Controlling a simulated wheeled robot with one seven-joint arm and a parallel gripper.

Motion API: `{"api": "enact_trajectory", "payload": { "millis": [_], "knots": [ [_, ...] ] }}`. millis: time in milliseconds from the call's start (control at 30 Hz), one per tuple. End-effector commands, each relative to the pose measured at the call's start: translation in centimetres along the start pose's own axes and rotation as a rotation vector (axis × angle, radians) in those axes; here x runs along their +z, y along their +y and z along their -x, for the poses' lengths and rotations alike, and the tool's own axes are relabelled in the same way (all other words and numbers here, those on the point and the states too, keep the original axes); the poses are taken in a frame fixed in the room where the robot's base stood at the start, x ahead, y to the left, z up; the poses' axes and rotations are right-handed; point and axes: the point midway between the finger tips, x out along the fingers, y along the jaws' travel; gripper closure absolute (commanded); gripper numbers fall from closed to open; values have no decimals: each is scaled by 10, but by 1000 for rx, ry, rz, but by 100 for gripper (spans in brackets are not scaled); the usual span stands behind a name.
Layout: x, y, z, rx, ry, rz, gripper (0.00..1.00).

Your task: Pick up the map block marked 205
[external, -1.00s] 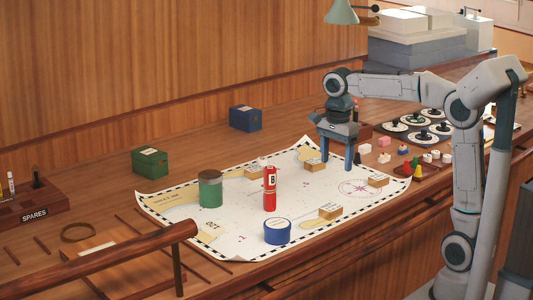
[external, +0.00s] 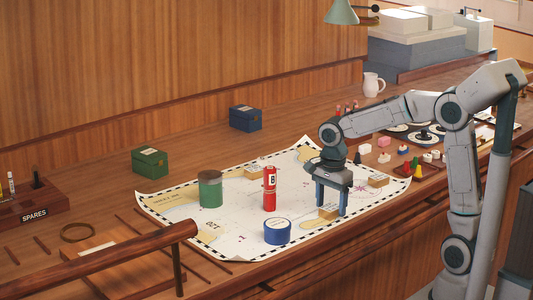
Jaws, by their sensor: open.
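A red cylinder (external: 269,189), a green jar (external: 210,190) and a blue round tin (external: 277,232) stand on the chart left of my gripper. Small coloured pieces (external: 415,170) lie to the right. Green (external: 150,162) and blue (external: 245,118) boxes stand behind.

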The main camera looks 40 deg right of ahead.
Motion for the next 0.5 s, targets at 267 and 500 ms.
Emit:
{"api": "enact_trajectory", "payload": {
  "millis": [267, 500],
  "knots": [
    [0, 0, -2, -2, 0, 0, 40],
    [0, 0, -2, -2, 0, 0, 83]
  ]
}}
